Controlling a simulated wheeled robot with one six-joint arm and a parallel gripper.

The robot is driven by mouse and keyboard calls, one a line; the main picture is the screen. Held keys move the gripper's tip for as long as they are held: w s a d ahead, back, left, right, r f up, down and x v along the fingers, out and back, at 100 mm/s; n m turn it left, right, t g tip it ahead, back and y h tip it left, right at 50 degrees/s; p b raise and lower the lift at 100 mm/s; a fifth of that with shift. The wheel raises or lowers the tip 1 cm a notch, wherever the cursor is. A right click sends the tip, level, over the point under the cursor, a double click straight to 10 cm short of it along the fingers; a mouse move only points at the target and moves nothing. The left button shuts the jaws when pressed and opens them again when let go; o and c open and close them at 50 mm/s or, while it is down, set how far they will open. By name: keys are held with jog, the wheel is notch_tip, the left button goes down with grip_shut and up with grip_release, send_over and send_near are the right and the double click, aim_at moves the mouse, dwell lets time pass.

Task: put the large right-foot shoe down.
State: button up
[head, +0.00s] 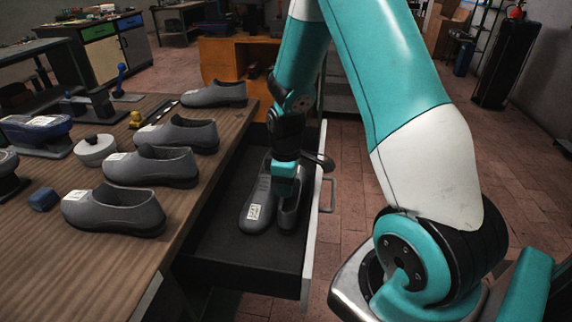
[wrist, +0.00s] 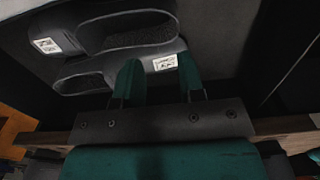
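Two grey shoes lie side by side, toes in opposite directions, in the open drawer (head: 228,258). The left one (head: 258,203) has its white label at the near end. The right one (head: 291,213) has its opening at the near end and is partly hidden by my gripper (head: 285,182). In the wrist view my gripper (wrist: 158,78) has its two teal fingers apart, with the label of one shoe (wrist: 85,82) showing between them. The other shoe (wrist: 125,32) lies beyond. No shoe is visibly pinched; I cannot tell whether the fingers touch one.
The wooden table (head: 50,265) on the left bears several more grey shoes, a round grey-white object (head: 96,150) and a small blue block (head: 43,199). The drawer's front panel and handle (head: 328,195) stand close right of my gripper. Drawer floor is bare nearest the camera.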

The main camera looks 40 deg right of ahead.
jog(key=s+a+r, duration=0.1)
jog(key=a+r, duration=0.6)
jog(key=r, duration=0.6)
jog(key=s+a+r+y, duration=0.2)
jog(key=s+a+r, duration=0.2)
jog(key=s+a, duration=0.4)
jog(key=s+a+r+y, duration=0.2)
jog(key=s+a+r, duration=0.2)
jog(key=s+a, duration=0.4)
jog(key=shift+s+a+r+m, duration=0.2)
jog(key=shift+s+a+m, duration=0.1)
